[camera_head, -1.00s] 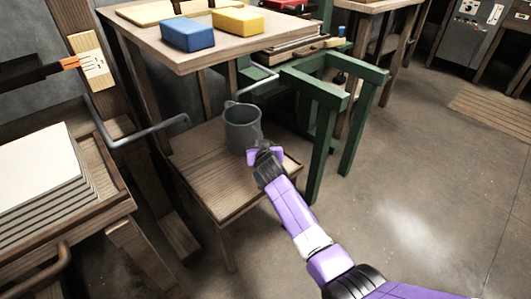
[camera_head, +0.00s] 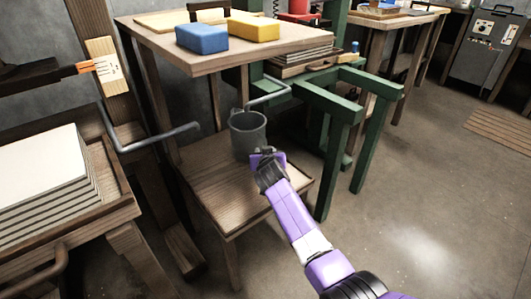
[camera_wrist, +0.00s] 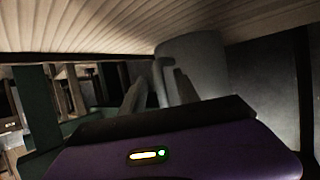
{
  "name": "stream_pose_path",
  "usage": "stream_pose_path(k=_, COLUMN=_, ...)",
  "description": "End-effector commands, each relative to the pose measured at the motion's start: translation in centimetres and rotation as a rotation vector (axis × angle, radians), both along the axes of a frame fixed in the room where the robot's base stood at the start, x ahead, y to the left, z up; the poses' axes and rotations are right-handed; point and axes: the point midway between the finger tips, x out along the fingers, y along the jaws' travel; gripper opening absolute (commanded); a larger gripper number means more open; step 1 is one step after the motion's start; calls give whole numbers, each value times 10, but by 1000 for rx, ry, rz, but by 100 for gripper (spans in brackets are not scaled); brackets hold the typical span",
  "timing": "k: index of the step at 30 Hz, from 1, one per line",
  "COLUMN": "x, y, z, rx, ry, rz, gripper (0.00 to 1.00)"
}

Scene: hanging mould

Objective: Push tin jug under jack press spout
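The tin jug (camera_head: 248,134) is a grey mug-like vessel standing upright on the low wooden stand (camera_head: 208,186). In the wrist view the jug (camera_wrist: 193,66) is close ahead, just beyond the fingers. The green jack press frame (camera_head: 341,112) stands behind and to the right. A grey bent spout (camera_head: 270,95) comes from it and its end appears near the jug's rim; the exact alignment is unclear. My gripper (camera_head: 264,157) is at the jug's near side, low. Contact with the jug cannot be told.
A higher table (camera_head: 190,58) with a blue block (camera_head: 202,39) and a yellow block (camera_head: 254,27) overhangs the stand's back. Another grey bent bar (camera_head: 155,140) juts in from the left. A stack of white slabs (camera_head: 40,170) is at left.

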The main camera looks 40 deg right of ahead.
Motion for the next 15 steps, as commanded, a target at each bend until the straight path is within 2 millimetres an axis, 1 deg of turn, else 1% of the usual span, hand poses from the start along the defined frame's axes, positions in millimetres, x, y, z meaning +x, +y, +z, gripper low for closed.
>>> stream_pose_path(k=4, x=-1, y=0, z=1, rx=-1, ry=-1, rz=0, gripper=38)
stream_pose_path(k=7, x=-5, y=4, z=5, rx=0, ry=-1, rz=1, gripper=38)
stream_pose_path(k=11, x=-18, y=12, z=13, rx=-1, ry=-1, rz=2, gripper=38)
stream_pose_path(k=15, x=-36, y=23, z=21, rx=0, ry=-1, rz=2, gripper=38)
